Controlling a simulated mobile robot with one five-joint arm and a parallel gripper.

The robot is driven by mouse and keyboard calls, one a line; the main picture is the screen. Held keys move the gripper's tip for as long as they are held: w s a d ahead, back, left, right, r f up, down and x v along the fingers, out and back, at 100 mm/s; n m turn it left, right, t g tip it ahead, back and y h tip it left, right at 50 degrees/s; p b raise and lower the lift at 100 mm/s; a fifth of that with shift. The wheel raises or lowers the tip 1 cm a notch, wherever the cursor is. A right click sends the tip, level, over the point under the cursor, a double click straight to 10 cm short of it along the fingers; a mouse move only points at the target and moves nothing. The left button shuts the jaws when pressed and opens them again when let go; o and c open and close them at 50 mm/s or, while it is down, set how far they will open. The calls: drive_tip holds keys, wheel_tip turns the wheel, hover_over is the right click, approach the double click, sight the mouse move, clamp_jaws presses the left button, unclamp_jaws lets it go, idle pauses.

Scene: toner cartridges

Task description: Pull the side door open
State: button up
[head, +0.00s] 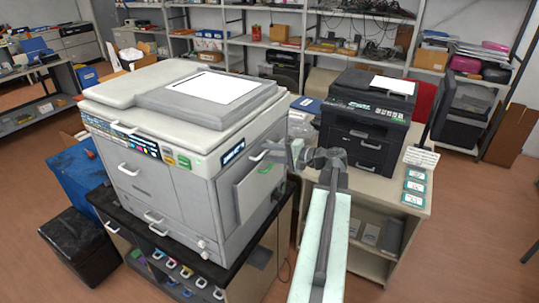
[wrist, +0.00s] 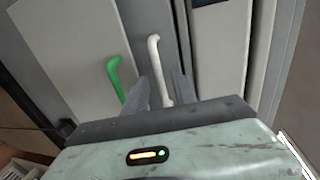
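The large grey copier (head: 180,185) has a flat side door (head: 255,195) on its right side. A green handle (head: 265,169) is on this door and also shows in the wrist view (wrist: 115,77). A white handle (head: 258,156) sits above it, beside the door panel; in the wrist view the white handle (wrist: 155,58) stands against a darker grey strip. My gripper (head: 286,152) is at the copier's right side, near the handles. In the wrist view its fingers (wrist: 161,80) are apart, with the white handle's lower part between them. Contact cannot be told.
A black printer (head: 365,125) stands on a light table (head: 408,195) close to the right of my arm. The copier stands on a dark-topped cabinet (head: 185,262) with several coloured cartridges inside. Shelves (head: 290,45) line the back. Open floor (head: 480,240) lies at the right.

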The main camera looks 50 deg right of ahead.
drive_tip(key=shift+w+a+f, duration=0.1)
drive_tip(key=shift+w, duration=0.25)
clamp_jaws()
idle(1.2)
